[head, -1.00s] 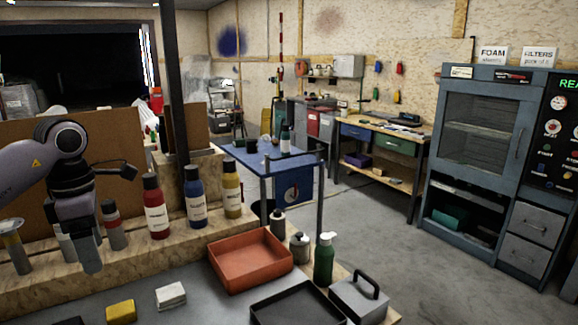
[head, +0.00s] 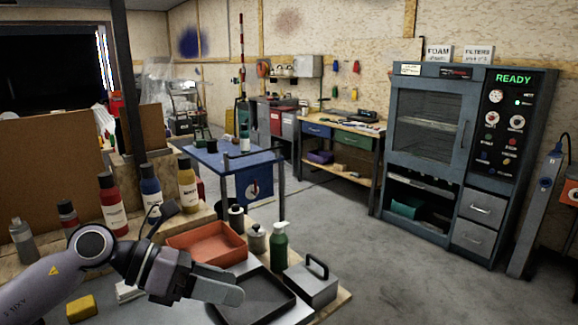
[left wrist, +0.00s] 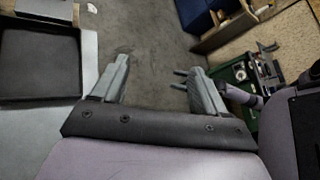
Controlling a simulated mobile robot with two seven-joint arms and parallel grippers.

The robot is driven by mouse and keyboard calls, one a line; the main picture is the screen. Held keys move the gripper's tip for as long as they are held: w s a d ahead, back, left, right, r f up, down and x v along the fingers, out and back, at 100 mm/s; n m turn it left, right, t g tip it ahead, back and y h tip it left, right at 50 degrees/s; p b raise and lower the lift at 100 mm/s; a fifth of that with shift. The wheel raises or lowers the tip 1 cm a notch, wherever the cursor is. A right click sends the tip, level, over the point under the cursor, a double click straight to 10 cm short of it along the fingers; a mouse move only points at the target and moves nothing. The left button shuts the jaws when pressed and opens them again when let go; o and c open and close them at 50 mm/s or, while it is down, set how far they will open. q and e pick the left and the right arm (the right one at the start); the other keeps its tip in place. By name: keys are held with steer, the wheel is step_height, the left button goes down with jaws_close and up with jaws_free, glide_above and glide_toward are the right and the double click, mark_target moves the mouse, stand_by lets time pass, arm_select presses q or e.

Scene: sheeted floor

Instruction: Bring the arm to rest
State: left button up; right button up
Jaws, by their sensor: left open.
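My left gripper (head: 222,284) reaches in from the lower left in the head view, above the bench and over the near side of the black tray (head: 262,305). In the left wrist view its two fingers (left wrist: 155,85) stand apart with grey floor showing between them, and nothing is held. The black tray also shows in the left wrist view (left wrist: 88,62), to the left of the fingers. My right gripper is not in view.
An orange tray (head: 232,254), a green pump bottle (head: 279,250) and a grey handled box (head: 312,286) stand close to the gripper. Red (head: 113,212), blue (head: 151,190) and yellow (head: 188,188) bottles line the ledge behind. Open floor (head: 350,235) lies to the right.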

arm_select(q)
steer(key=d+r+n+t+h, duration=0.4)
steer(key=r+n+t+h, duration=0.25)
steer(key=n+t, duration=0.5)
steer(key=s+a+f+n+y, duration=0.2)
steer(key=a+f+n+y, duration=0.7)
steer(key=n, duration=0.5)
steer(key=s+a+f+n+y, duration=0.2)
steer(key=a+f+n+y, duration=0.3)
steer(key=f+n+y, duration=0.65)
steer(key=s+a+f+n+g+h, duration=0.1)
steer(key=s+f+n+g, duration=0.35)
steer(key=s, duration=0.65)
steer(key=s+a+f+n+g+h, duration=0.1)
steer(key=s+f+n+g, duration=0.2)
steer(key=s+f+g, duration=0.5)
steer(key=w+d+f+t+h+b, duration=0.1)
steer(key=w+d+f+t+b, duration=0.2)
steer(key=f+t, duration=0.6)
steer(key=shift+w+f+h+b, duration=0.3)
steer(key=shift+w+f+b, duration=0.15)
steer(key=shift+w+b, duration=0.25)
